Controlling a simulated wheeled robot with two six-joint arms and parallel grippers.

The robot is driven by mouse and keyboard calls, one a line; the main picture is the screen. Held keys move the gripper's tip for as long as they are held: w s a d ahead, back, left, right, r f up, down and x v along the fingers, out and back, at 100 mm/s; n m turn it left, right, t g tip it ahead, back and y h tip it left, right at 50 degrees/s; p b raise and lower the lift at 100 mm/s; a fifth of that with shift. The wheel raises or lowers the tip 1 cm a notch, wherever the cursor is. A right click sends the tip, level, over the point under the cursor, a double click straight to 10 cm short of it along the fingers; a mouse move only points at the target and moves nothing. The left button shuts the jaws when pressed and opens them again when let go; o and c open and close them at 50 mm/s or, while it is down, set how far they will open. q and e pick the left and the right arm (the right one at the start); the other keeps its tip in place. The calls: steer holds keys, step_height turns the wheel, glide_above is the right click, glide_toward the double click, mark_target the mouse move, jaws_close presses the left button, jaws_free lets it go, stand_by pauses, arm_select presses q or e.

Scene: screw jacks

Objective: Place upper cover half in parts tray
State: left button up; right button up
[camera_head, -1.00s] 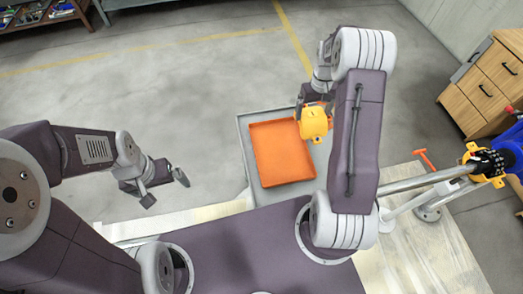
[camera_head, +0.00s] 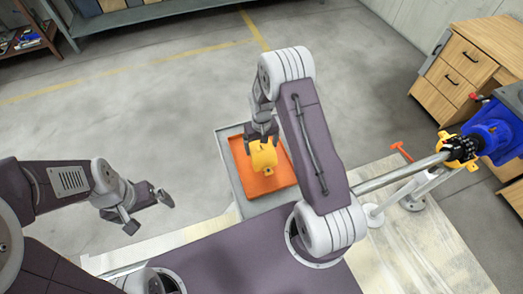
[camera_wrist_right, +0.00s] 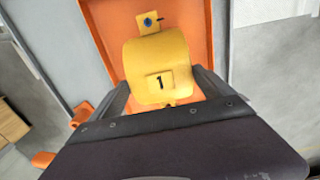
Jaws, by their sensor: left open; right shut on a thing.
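The upper cover half (camera_head: 262,157) is a yellow curved shell with tabs. My right gripper (camera_head: 262,141) is shut on it over the orange parts tray (camera_head: 242,172). In the right wrist view, the cover half (camera_wrist_right: 150,58) shows the number 1 and a blue-centred tab, between the two fingers of the gripper (camera_wrist_right: 165,93). The tray floor (camera_wrist_right: 205,35) shows behind it. I cannot tell whether the cover half touches the tray. My left gripper (camera_head: 150,212) is open and empty, left of the tray over the floor.
The tray lies on a grey stand (camera_head: 225,150). At the right, another yellow part (camera_head: 470,140) sits on a shaft by a blue housing (camera_head: 497,128). An orange handle (camera_head: 401,149) stands nearby. A wooden drawer cabinet (camera_head: 462,72) stands behind.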

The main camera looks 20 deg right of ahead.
mark_target(262, 148)
steer(key=shift+d+f, duration=0.1)
steer(key=shift+f, duration=1.9)
steer(key=shift+f, duration=0.15)
steer(key=o, duration=1.5)
step_height(262, 148, up, 12)
steer(key=shift+s+r, duration=0.1)
steer(key=shift+r, duration=0.15)
steer(key=shift+t, duration=0.6)
steer(key=s+a+r, duration=0.1)
steer(key=s+r, duration=0.1)
steer(key=s, duration=0.3)
steer(key=s+a+r, duration=0.1)
steer(key=s+r, duration=0.1)
steer(key=s, duration=0.3)
steer(key=s+a+r, duration=0.2)
steer(key=s+r, duration=0.1)
steer(key=s, duration=0.3)
steer(key=shift+s, duration=0.1)
